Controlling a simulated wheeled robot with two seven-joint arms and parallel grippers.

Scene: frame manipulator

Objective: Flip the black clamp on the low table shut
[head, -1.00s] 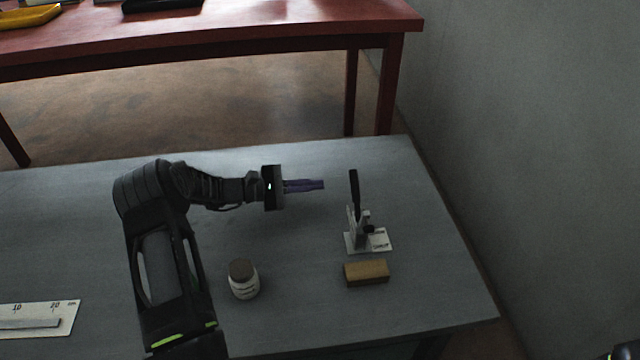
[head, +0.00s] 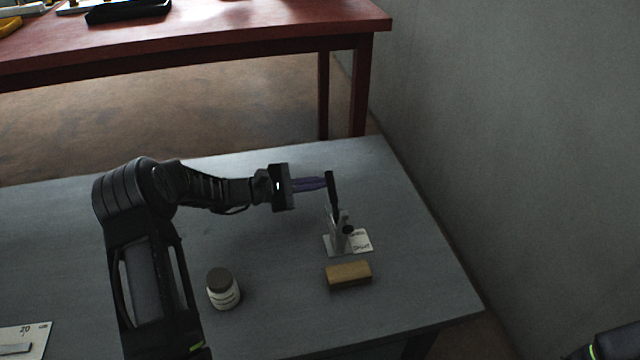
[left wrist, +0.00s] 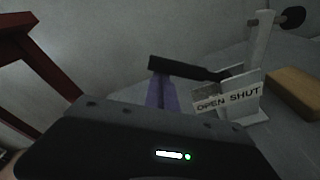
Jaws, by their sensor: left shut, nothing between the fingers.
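The black clamp handle (head: 332,194) stands nearly upright on its grey bracket and white base plate (head: 362,241), on the right part of the low grey table. In the left wrist view the black handle (left wrist: 185,68) reaches across the fingertips, and the plate's label (left wrist: 228,98) reads "OPEN SHUT". My left gripper (head: 324,183) is shut and empty, its purple fingers (left wrist: 161,92) at the left side of the handle's upper part. They look in contact or very close. The right gripper does not show; part of my right arm is at the lower right edge.
A wooden block (head: 348,275) lies just in front of the clamp. A white jar with a dark lid (head: 223,289) stands to the left. A ruled plate (head: 25,341) is at the lower left. A red table (head: 200,50) stands behind, and a grey wall (head: 500,150) is at the right.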

